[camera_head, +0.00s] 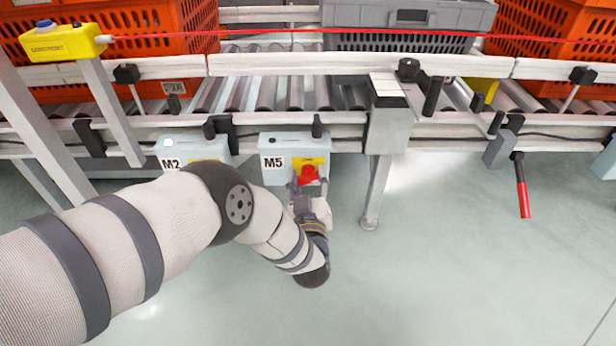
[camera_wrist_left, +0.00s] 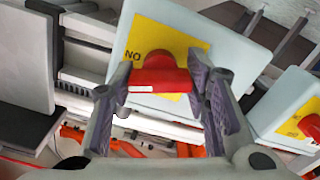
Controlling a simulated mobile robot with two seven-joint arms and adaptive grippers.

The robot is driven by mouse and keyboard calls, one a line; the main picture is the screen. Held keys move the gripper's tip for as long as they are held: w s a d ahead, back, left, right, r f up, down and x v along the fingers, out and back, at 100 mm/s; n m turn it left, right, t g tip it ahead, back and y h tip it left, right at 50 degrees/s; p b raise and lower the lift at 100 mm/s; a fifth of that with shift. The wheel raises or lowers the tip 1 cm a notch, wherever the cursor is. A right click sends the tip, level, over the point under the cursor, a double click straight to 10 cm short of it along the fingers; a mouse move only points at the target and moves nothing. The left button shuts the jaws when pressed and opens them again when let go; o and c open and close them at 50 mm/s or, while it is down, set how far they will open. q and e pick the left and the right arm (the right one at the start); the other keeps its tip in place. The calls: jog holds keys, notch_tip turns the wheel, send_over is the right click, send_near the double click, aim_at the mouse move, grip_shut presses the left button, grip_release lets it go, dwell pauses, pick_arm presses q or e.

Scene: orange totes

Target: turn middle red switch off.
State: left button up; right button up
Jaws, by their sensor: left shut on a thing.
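The red switch (camera_head: 308,174) sits on a yellow plate on the front of the light-blue M5 box (camera_head: 284,141), below the conveyor. My left gripper (camera_head: 309,182) is at this switch, with its fingers on either side of it. In the left wrist view the red switch (camera_wrist_left: 163,76) lies between the two dark finger pads of my left gripper (camera_wrist_left: 165,88), shut on it. The yellow plate (camera_wrist_left: 190,45) shows "NO"; the rest of its text is hidden or cut off. My right gripper is not in view.
The M2 box (camera_head: 190,147) hangs just left of M5, partly behind my left arm. A conveyor leg (camera_head: 376,190) stands to the right. A red-handled lever (camera_head: 522,190) hangs further right. Orange totes (camera_head: 130,45) and a grey tote (camera_head: 408,14) stand above. The floor in front is clear.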

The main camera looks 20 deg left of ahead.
pick_arm(q)
jog(key=n, duration=0.3)
jog(key=shift+f+n, duration=0.1)
jog(key=shift+n, duration=0.2)
jog(key=n, duration=0.3)
jog(key=shift+n+p, duration=0.3)
jog(key=shift+p, duration=0.1)
jog(key=n, duration=0.6)
jog(key=shift+d+n, duration=0.1)
jog(key=shift+n, duration=0.2)
jog(key=o, duration=1.2)
jog(key=shift+c, duration=0.2)
jog(key=shift+s, duration=0.1)
jog(key=v, duration=1.2)
